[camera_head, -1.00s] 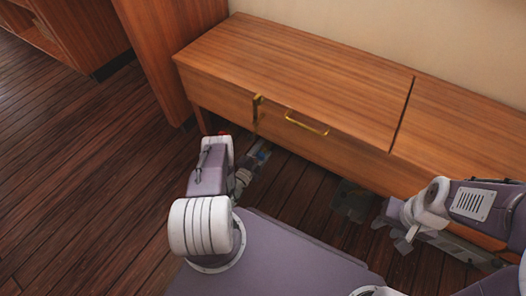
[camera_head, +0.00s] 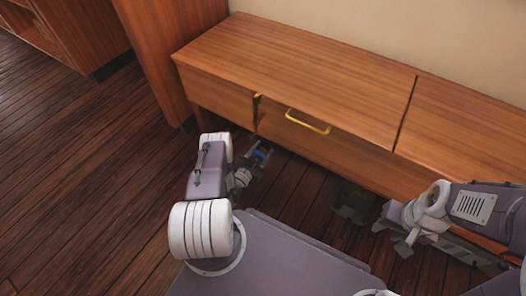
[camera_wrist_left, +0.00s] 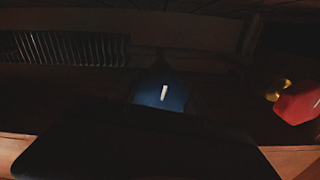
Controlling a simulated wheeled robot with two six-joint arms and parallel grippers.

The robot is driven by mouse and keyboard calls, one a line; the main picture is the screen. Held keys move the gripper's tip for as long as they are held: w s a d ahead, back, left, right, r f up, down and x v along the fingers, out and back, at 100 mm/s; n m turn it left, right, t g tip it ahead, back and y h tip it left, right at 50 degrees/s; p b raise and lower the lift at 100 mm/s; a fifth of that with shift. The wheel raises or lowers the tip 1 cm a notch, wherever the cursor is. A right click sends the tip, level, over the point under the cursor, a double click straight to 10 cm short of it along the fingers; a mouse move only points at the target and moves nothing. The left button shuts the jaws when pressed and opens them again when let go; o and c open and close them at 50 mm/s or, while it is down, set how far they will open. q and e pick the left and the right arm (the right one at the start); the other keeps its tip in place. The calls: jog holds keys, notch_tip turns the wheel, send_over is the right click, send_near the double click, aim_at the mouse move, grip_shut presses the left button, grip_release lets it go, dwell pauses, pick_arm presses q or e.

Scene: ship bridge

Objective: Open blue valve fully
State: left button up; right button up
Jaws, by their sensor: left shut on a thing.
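The blue valve handle (camera_wrist_left: 163,92) shows in the left wrist view, dark blue with a small white mark, at the middle of the picture. In the head view a small patch of the blue valve (camera_head: 261,154) shows at my left gripper (camera_head: 262,149), low beside the wooden cabinet. My left gripper is shut on the blue valve; its fingers are hard to make out in the dark. My right gripper (camera_head: 390,236) is at the right, near the cabinet front, with its fingers apart and nothing between them.
A red valve handle (camera_wrist_left: 300,103) with a brass part is at the right of the left wrist view. A ribbed radiator-like panel (camera_wrist_left: 70,48) is at its upper left. The wooden cabinet (camera_head: 300,75) with a brass handle (camera_head: 307,122) overhangs the gripper. Floor at left is clear.

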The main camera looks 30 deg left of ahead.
pick_arm(q)
jog(key=shift+n, duration=0.9)
jog(key=o, duration=1.3)
jog(key=shift+s, duration=0.1)
